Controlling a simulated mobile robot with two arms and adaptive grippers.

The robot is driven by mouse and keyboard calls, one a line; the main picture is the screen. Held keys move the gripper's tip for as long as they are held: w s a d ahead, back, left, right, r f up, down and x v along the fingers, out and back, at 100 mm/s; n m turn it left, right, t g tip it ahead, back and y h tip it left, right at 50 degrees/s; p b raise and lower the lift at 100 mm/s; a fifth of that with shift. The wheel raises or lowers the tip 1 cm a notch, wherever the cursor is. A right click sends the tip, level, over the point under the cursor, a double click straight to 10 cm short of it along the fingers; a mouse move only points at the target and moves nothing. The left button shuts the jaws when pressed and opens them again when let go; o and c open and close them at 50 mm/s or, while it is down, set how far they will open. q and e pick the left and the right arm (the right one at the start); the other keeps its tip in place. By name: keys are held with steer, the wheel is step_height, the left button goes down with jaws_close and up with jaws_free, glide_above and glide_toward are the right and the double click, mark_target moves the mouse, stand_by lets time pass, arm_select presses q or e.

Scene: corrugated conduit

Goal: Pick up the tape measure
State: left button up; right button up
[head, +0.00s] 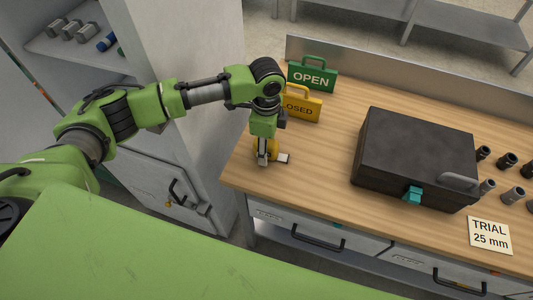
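The tape measure (275,150) is a small yellow object with a pale tab, near the left end of the wooden workbench. My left gripper (265,157) points down right at it and covers part of it. The fingers overlap the yellow body, and one pale fingertip shows in front. I cannot tell whether the fingers are closed on it or only around it. The tape measure appears to be at bench level. My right gripper is out of view.
A yellow "CLOSED" sign (303,108) and a green "OPEN" sign (312,77) stand behind the gripper. A large dark case (415,150) with a teal latch stands to the right. Dark and grey fittings (507,160) and a "TRIAL 25 mm" card (490,236) lie farther right.

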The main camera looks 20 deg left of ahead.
arm_select(q)
jaws_close()
stand_by(0.3)
